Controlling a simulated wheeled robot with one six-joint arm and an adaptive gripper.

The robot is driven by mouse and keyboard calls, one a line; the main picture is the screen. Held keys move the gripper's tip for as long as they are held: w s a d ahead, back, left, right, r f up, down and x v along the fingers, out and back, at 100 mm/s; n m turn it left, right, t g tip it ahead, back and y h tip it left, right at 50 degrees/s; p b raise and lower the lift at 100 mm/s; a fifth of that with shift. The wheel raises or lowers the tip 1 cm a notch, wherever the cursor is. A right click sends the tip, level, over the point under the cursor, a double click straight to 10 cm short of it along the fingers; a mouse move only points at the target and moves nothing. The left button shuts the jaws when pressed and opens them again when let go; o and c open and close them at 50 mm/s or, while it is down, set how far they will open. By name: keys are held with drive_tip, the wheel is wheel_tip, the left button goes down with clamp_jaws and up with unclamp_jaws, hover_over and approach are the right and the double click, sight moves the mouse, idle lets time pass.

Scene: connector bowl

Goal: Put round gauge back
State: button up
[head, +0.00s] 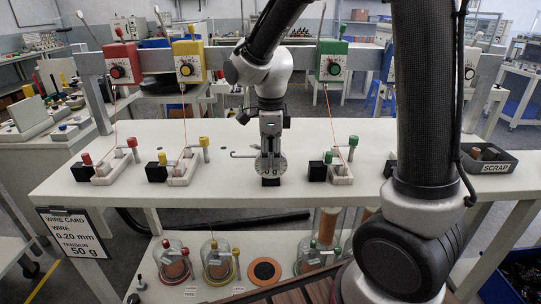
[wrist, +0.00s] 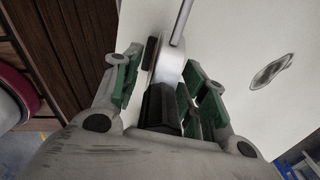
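The round gauge (head: 262,167) is a grey disc with "50 g" on its face and a thin rod reaching left. It stands upright near the table's front edge, with a small black block (head: 271,182) below it. My gripper (head: 271,152) points down over it. In the wrist view the gauge (wrist: 171,66) is edge-on between my green-padded fingers (wrist: 163,62), its rod running up. The right finger is very close to it. A narrow strip of table shows between the left finger and the gauge, so the fingers look open around it. Contact on the right is unclear.
White fixtures with colored posts stand left (head: 112,168) and right (head: 341,172) of the gauge. A dark SCRAP tray (head: 509,163) is at the right end. Colored dial boxes (head: 189,62) line the rail behind. Bare white tabletop (head: 230,195) lies left of the gauge.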

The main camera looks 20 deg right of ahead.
wheel_tip(320, 180, up, 12)
drive_tip(key=shift+r, duration=0.2)
drive_tip(key=s+d+n+t, duration=0.4)
drive_tip(key=s+d+n, duration=1.1)
drive_tip(key=s+n, duration=0.4)
drive_tip(key=n, duration=0.2)
drive_tip(key=shift+r+n, duration=0.3)
drive_tip(key=shift+r, duration=0.1)
